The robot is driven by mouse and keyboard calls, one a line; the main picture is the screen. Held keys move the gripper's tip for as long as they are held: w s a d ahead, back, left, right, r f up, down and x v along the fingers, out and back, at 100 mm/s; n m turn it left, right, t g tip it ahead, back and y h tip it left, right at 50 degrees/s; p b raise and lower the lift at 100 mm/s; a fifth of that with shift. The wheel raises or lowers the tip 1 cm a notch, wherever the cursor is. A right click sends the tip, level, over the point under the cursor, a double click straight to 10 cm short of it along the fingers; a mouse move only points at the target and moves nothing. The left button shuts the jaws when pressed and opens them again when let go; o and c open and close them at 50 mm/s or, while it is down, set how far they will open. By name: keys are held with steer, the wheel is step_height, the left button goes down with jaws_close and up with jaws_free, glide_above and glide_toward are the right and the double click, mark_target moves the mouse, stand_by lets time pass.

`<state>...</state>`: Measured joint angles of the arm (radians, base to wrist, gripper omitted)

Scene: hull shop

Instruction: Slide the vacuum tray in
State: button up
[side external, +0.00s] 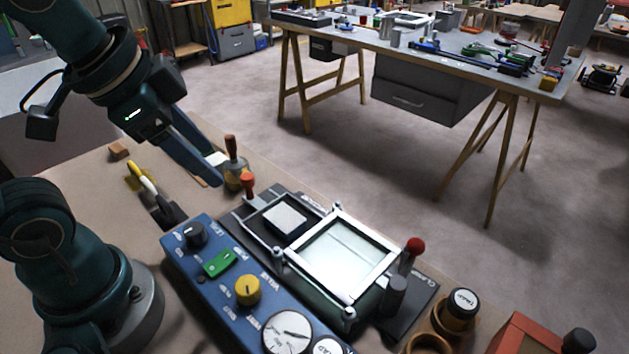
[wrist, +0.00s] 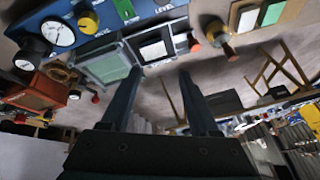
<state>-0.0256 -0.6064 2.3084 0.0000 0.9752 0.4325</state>
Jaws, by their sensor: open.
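The vacuum tray (side external: 270,228) is a dark, shallow tray with a pale grey block (side external: 285,219) on it. It sits to the left of the white-bordered frame (side external: 345,258) on the dark base plate. An orange-red knob (side external: 247,186) stands at the tray's outer end. The tray (wrist: 166,31) and knob (wrist: 194,44) also show in the wrist view, beside the frame (wrist: 106,66). My gripper (side external: 214,163) is open and empty, above and to the left of the knob. In the wrist view my gripper's fingers (wrist: 158,76) are spread apart, short of the tray.
A blue control box (side external: 225,275) with dials stands along the machine's near side. A jar with a wooden-handled tool (side external: 232,150) stands close to my fingertips. A red-knobbed lever (side external: 414,247) is right of the frame. Bench to the left holds a yellow-handled tool (side external: 143,178).

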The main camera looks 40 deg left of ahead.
steer(key=w+a+m+g, duration=0.2)
steer(key=w+m, duration=0.1)
steer(key=w, duration=0.2)
steer(key=m+g, duration=0.2)
steer(key=g, duration=0.1)
glide_above(247, 175)
step_height(247, 175, down, 8)
steer(key=shift+d+r, duration=0.15)
steer(key=shift+r, duration=0.05)
steer(key=shift+f+n, duration=0.3)
steer(key=shift+f, duration=2.4)
jaws_close()
